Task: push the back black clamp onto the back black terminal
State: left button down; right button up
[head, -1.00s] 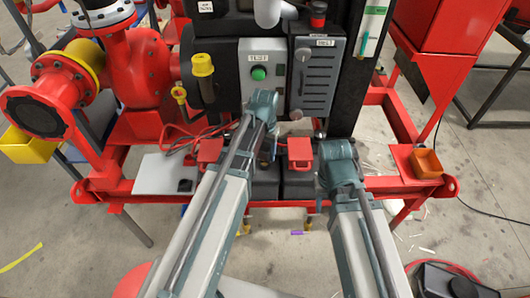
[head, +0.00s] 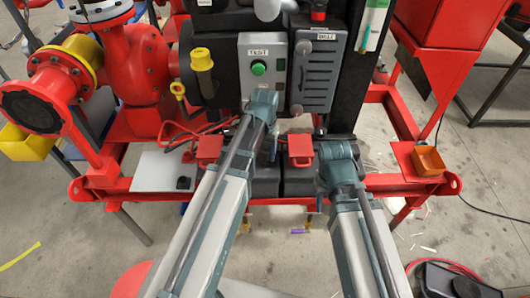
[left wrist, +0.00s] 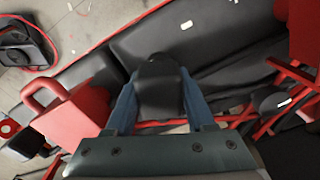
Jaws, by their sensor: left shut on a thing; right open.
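The back black clamp (left wrist: 160,88) is a dark block between the blue fingers of my left gripper (left wrist: 158,100) in the left wrist view. The gripper is shut on it, over the black battery top. The black terminal is not distinguishable; whether the clamp touches it I cannot tell. In the head view my left gripper (head: 270,143) reaches between two red clamp-like parts, and the arm hides most of what it holds. My right gripper (head: 322,140) is open, right of the right-hand red part (head: 300,149), its fingers largely hidden.
Two black batteries (head: 300,185) sit in the red skid frame (head: 385,184). A grey panel with a green button (head: 258,68) stands behind. The left red part (head: 208,149) has red cable beside it.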

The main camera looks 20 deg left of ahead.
pick_arm(q)
jog(key=shift+c, duration=0.9)
grip_release()
jog(key=shift+r, duration=0.1)
notch_tip(320, 180, up, 14)
jog(key=p, duration=1.4)
jog(key=shift+f, duration=0.2)
jog(key=shift+s+d, duration=0.1)
